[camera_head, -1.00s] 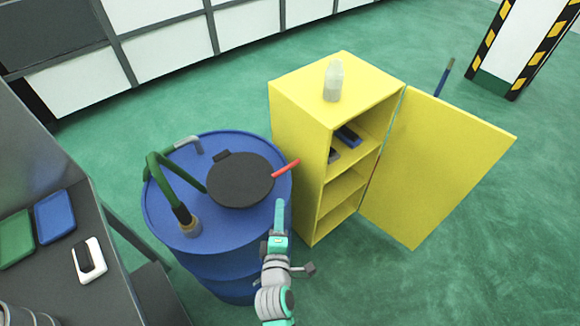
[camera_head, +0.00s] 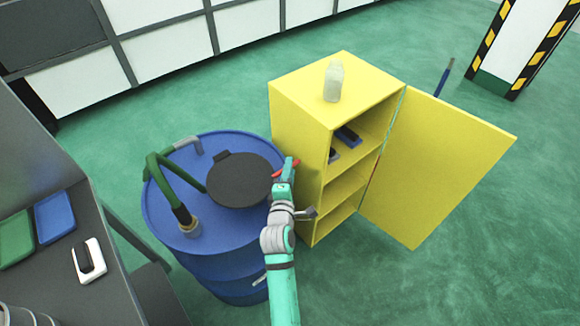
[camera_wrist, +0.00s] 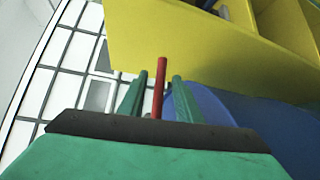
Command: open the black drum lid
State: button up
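The black round lid (camera_head: 240,180) lies flat on top of the blue drum (camera_head: 205,240), and looks closed. Its red handle (camera_head: 279,174) sticks out to the right over the drum's rim. My gripper (camera_head: 290,168) is at the outer end of this handle, between the drum and the yellow cabinet. In the wrist view the red handle (camera_wrist: 159,88) stands between the two green fingers of my gripper (camera_wrist: 157,95), with a gap showing on both sides. The gripper is open. The black lid plate is not visible in the wrist view.
The open yellow cabinet (camera_head: 300,110) stands close to the right of my gripper, with a pale bottle (camera_head: 334,82) on top. A green hose (camera_head: 172,180) rises from the drum's left side. A grey bench (camera_head: 110,285) is at left. Green floor is free at lower right.

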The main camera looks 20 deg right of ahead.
jog(key=shift+x, duration=0.9)
grip_shut()
